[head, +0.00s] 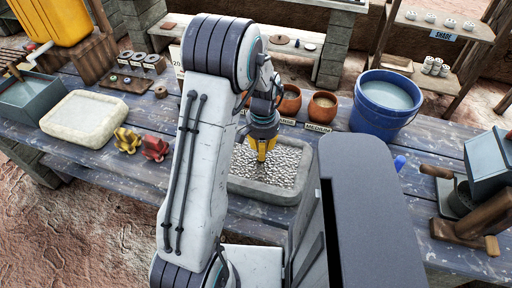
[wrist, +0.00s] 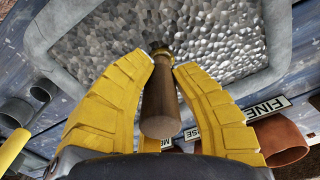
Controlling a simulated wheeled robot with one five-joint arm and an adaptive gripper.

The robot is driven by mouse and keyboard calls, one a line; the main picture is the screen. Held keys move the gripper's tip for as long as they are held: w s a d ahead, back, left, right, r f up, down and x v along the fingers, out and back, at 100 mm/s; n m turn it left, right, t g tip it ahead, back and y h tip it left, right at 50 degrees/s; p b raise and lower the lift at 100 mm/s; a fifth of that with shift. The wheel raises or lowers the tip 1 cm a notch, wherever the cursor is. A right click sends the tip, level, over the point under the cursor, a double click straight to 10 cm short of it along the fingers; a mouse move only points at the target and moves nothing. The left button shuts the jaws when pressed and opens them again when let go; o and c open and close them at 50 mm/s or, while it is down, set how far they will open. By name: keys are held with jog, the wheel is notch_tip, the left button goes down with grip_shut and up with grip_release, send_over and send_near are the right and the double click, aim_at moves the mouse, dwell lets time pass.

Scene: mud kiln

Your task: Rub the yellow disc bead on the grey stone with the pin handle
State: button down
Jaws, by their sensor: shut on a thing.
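The pin handle (wrist: 160,100) is a brown wooden grip, held between the two yellow fingers of my gripper (wrist: 165,72). My gripper also shows in the head view (head: 262,155), pointing down over the grey stone. A small yellowish round piece (wrist: 161,50) sits at the handle's far end, over the stone; it looks like the yellow disc bead, but its outline is partly hidden. The grey stone (head: 240,185) is a block with a rough, pebbly top and a smooth rim; it fills the top of the wrist view (wrist: 215,45). I cannot tell whether the bead touches it.
Terracotta pots (head: 323,106) with size labels stand behind the stone, with a blue water bucket (head: 385,115) to their right. A pale stone slab (head: 85,118) and yellow and red clamp-like pieces (head: 155,148) lie left. A wooden-handled device (head: 465,220) stands right.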

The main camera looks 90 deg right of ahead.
jog(key=shift+s+a+f, duration=0.1)
jog(key=shift+s+a, duration=0.2)
jog(key=shift+s, duration=0.95)
jog(key=shift+s+a+r, duration=0.1)
jog(key=shift+s+a, duration=0.25)
jog(key=shift+s, duration=0.85)
jog(key=shift+s+a+f, duration=0.1)
jog(key=shift+s+a, duration=0.2)
jog(key=shift+s, duration=0.95)
jog(key=shift+w, duration=0.15)
jog(key=shift+w+d+b, duration=0.3)
jog(key=shift+w+d, duration=0.15)
jog(key=shift+w, duration=1.35)
jog(key=shift+w+d+b, duration=0.25)
jog(key=shift+w+d, duration=0.2)
jog(key=shift+w, duration=1.4)
jog(key=shift+w+d+b, duration=0.3)
jog(key=shift+w+d, duration=0.15)
jog(key=shift+w, duration=1.35)
jog(key=shift+w, duration=0.1)
